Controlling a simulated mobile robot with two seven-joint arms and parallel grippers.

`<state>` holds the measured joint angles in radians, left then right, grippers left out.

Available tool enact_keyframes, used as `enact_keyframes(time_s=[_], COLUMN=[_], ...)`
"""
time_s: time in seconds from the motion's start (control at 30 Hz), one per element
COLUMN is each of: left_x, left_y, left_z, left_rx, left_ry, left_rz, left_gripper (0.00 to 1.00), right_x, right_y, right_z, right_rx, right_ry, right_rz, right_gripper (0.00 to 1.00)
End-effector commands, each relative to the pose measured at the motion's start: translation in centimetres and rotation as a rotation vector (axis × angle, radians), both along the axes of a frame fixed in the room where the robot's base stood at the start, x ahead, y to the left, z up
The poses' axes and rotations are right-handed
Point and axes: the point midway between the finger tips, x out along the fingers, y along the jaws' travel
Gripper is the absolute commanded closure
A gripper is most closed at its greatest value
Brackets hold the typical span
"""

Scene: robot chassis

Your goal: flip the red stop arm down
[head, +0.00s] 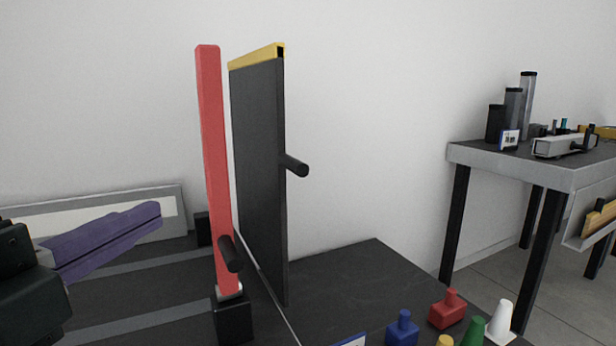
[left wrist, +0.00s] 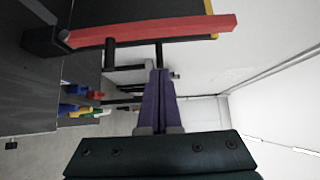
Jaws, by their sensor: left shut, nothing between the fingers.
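The red stop arm (head: 212,150) stands upright, slightly tilted, on a small black base (head: 233,318) in the head view. A black peg (head: 230,253) sticks out low on it. In the left wrist view the red stop arm (left wrist: 150,31) runs across the top, beyond my fingertips. My left gripper (head: 158,215) has purple fingers, shut and empty, left of the stop arm and apart from it in the head view. The left gripper also shows in the left wrist view (left wrist: 160,75), its fingers pressed together. My right gripper is not in view.
A dark upright panel (head: 258,170) with a yellow top edge and a black handle (head: 294,165) stands right of the stop arm. Blue (head: 403,330), red (head: 447,309), green and white small pieces stand at the front right. Another table (head: 500,163) holds cylinders and devices.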

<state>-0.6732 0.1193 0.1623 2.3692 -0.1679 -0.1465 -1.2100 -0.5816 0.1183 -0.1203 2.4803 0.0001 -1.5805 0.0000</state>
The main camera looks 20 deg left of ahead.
Motion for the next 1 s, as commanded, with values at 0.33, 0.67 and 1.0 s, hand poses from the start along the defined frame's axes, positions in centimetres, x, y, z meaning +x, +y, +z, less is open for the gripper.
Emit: enact_keyframes(time_s=[0.33,0.67,1.0], left_x=[6.0,10.6,11.7], left_y=[0.5,2.5,3.8], left_z=[0.0,-0.1,0.0], left_rx=[0.001,0.005,0.001], left_ry=[-0.004,-0.001,0.001], left_rz=[0.0,0.0,-0.001], left_gripper=[1.0,1.0,1.0], right_x=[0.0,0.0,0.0], right_y=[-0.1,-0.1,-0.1], right_z=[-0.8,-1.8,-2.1], right_rx=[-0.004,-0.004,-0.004], right_ry=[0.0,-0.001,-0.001], right_rz=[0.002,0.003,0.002], right_gripper=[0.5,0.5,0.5])
